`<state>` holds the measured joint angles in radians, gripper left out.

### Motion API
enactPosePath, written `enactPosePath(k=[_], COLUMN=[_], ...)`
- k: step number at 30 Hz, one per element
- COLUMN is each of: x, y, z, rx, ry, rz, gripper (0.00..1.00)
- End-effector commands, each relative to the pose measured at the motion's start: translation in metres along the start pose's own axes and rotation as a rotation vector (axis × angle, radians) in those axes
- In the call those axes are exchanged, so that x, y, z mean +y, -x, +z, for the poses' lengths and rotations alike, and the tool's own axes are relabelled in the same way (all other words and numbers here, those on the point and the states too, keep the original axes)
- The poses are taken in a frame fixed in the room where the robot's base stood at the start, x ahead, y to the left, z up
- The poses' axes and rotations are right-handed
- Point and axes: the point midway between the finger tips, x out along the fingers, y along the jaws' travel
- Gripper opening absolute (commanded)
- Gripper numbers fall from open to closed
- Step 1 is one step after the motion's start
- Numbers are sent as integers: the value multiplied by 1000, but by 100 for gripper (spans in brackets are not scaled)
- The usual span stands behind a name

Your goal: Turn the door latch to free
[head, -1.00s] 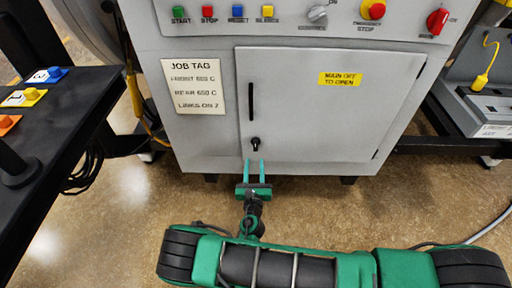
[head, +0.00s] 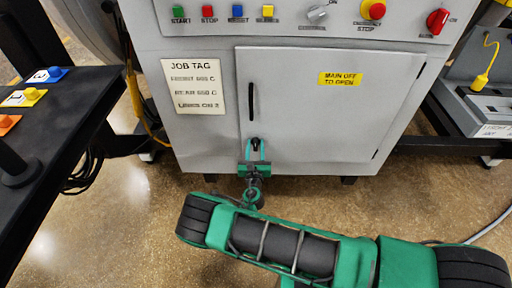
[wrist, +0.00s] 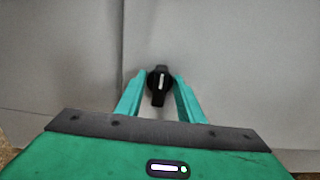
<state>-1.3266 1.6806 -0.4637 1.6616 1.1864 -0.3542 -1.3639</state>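The door latch (head: 255,143) is a small black knob with a white mark, low on the left side of the grey cabinet door (head: 310,120). In the wrist view the latch (wrist: 159,84) has its bar and white mark close to upright. My gripper (head: 255,150) is at the latch, with one green finger on each side of it. In the wrist view the fingertips of my gripper (wrist: 160,80) flank the knob, with a narrow gap on the left; contact on the right cannot be told. The fingers are apart.
A black vertical handle (head: 251,101) is above the latch. A yellow label (head: 340,79) reads "MAIN OFF TO OPEN". A job tag (head: 194,87) is left of the door. The control panel (head: 300,18) is above. A black table (head: 60,120) stands at the left.

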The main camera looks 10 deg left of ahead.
Motion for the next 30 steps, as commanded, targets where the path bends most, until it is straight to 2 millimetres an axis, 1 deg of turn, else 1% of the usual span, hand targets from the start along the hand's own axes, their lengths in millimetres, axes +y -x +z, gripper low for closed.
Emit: enactPosePath(k=[2,5,6,7,14,20,26,30], x=[0,0,0,0,0,0,-2,-3], y=[0,0,0,0,0,0,0,0], z=[0,0,0,0,0,0,0,-1], rx=[0,0,0,0,0,0,1,0], ry=[0,0,0,0,-8,-64,-193,-318], rz=[0,0,0,0,0,0,-1,-2], gripper=[34,13,3,0,0,0,0,0])
